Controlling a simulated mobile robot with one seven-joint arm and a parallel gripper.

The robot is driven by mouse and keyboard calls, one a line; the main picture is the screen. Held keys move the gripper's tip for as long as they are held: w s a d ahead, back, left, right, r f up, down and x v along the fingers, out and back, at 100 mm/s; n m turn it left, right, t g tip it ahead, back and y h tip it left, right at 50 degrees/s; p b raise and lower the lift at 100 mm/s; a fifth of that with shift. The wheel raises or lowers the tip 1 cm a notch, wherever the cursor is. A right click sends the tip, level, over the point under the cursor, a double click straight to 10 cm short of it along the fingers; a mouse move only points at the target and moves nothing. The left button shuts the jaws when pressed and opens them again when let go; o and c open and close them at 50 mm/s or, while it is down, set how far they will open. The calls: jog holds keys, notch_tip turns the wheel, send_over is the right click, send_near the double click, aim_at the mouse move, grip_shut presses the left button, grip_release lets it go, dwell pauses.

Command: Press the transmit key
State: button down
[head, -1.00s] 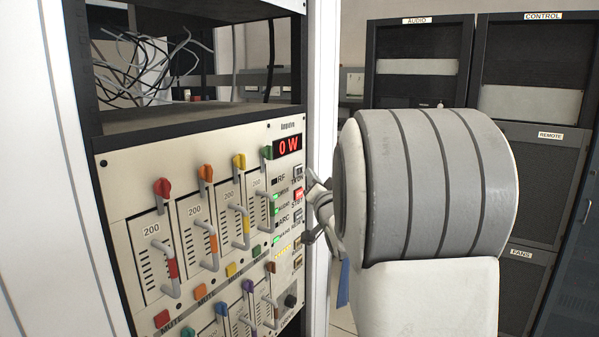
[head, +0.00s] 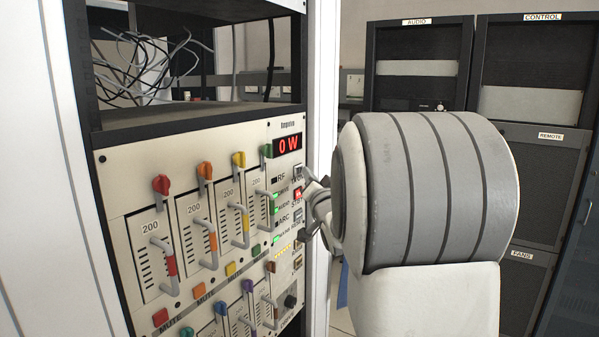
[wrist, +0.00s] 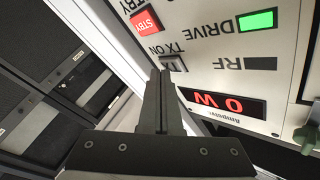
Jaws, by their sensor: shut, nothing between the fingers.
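The transmit key, marked TX ON, is a small grey button (wrist: 176,64) on the cream amplifier panel. In the wrist view, which shows the panel upside down, it lies right by my gripper's tips (wrist: 160,76), partly covered by them. My gripper is shut and empty. In the head view its tips (head: 306,174) are close to the key (head: 298,170) near the panel's right edge. I cannot tell whether they touch it. The red-lit STBY button (wrist: 146,21) is the neighbour below it on the panel. The power display (head: 288,144) reads 0 W.
Several levers with coloured knobs (head: 162,184) stick out of the panel to the left. A green DRIVE lamp (wrist: 258,20) is lit. An open bay with loose wires (head: 150,65) is above. Dark AUDIO and CONTROL racks (head: 416,45) stand behind.

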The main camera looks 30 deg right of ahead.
jog(key=shift+w+a+b, duration=0.2)
jog(key=shift+w+b, duration=0.1)
dwell(0.4)
jog(key=shift+d, duration=0.1)
jog(key=shift+s+d+b, duration=0.3)
jog(key=shift+s+b, duration=0.1)
jog(key=shift+s, duration=0.25)
jog(key=shift+s+d+b, duration=0.15)
jog(key=shift+s+d, duration=0.25)
jog(key=shift+s, duration=0.35)
jog(key=shift+s+d+b, duration=0.1)
jog(key=shift+s+d, duration=0.35)
jog(key=shift+s, duration=0.25)
jog(key=shift+s+d+b, duration=0.15)
jog(key=shift+s+d, duration=0.25)
jog(key=shift+s, duration=0.35)
